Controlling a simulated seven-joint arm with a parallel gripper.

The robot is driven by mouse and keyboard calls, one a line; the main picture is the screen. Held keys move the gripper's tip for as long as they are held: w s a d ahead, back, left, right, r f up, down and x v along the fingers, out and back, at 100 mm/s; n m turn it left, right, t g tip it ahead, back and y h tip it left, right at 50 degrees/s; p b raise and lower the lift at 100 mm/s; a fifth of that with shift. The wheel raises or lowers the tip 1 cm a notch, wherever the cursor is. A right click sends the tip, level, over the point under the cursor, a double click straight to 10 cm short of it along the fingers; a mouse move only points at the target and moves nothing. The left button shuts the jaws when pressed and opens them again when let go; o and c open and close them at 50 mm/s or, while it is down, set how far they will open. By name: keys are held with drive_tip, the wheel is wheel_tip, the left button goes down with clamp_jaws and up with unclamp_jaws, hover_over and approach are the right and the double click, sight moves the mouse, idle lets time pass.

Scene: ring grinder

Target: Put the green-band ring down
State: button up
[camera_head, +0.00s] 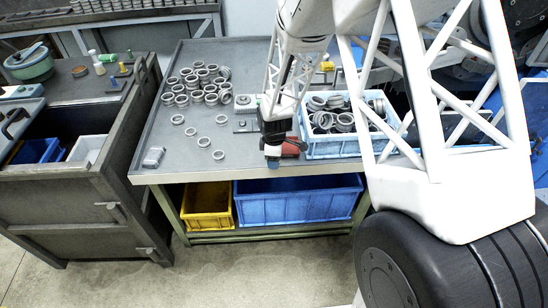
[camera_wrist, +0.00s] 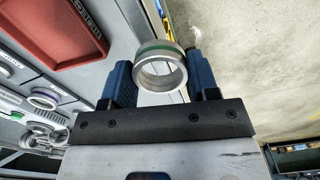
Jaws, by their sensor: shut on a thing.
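The green-band ring (camera_wrist: 160,66) is a metal ring with a green stripe around its outside. It sits between the two blue fingers of my gripper (camera_wrist: 160,76) in the wrist view, with its opening partly facing the camera. My gripper is shut on it. In the head view my gripper (camera_head: 273,156) is at the front edge of the grey workbench (camera_head: 170,127), beside a small red tray (camera_head: 291,147). I cannot make out the held ring there. The red tray also shows in the wrist view (camera_wrist: 55,30), apart from the ring and with its visible floor bare.
A light-blue crate (camera_head: 310,150) full of rings stands right of my gripper. Several loose rings (camera_head: 200,84) lie on the bench to the left. A purple-banded ring (camera_wrist: 45,98) lies near the red tray. The bench's front left is mostly clear.

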drive_tip(key=shift+d, duration=0.1)
drive_tip(key=shift+s+d+r+m, duration=0.1)
drive_tip(key=shift+s+d+m, duration=0.7)
drive_tip(key=shift+d+m, duration=0.55)
drive_tip(key=shift+s+d+r+m, duration=0.15)
drive_tip(key=shift+s+d+m, duration=0.75)
drive_tip(key=shift+m, duration=0.75)
drive_tip(key=shift+s+d+r+m, duration=0.1)
drive_tip(key=shift+s+d+m, duration=0.55)
drive_tip(key=shift+d+m, duration=0.75)
drive_tip(key=shift+w+a, duration=0.1)
drive_tip(key=shift+a, duration=0.05)
hover_over(286, 148)
drive_tip(key=shift+f, duration=0.75)
drive_tip(key=shift+f, duration=0.1)
drive_tip(key=shift+f, duration=1.6)
drive_tip(key=shift+f, duration=0.15)
drive_tip(key=o, duration=0.7)
